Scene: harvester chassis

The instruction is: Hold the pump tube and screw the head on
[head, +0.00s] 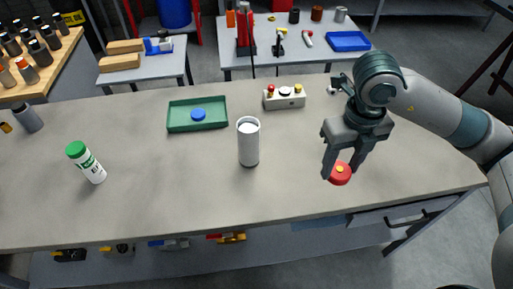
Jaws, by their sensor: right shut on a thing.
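The pump tube (248,147) is a light grey cylinder standing upright near the middle of the bench, with its open top showing. My right gripper (338,172) is to the right of the tube and points down. It is shut on the pump head (341,179), a round red part with a yellow centre. The head is apart from the tube; its exact height above the bench is hard to tell. My left gripper is out of view, and nothing holds the tube.
A green tray (180,126) with a blue round part (198,115) lies behind and left of the tube. A button box (284,97) stands at the back. A white bottle with a green cap (86,162) is at left. The bench (190,205) is clear in front.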

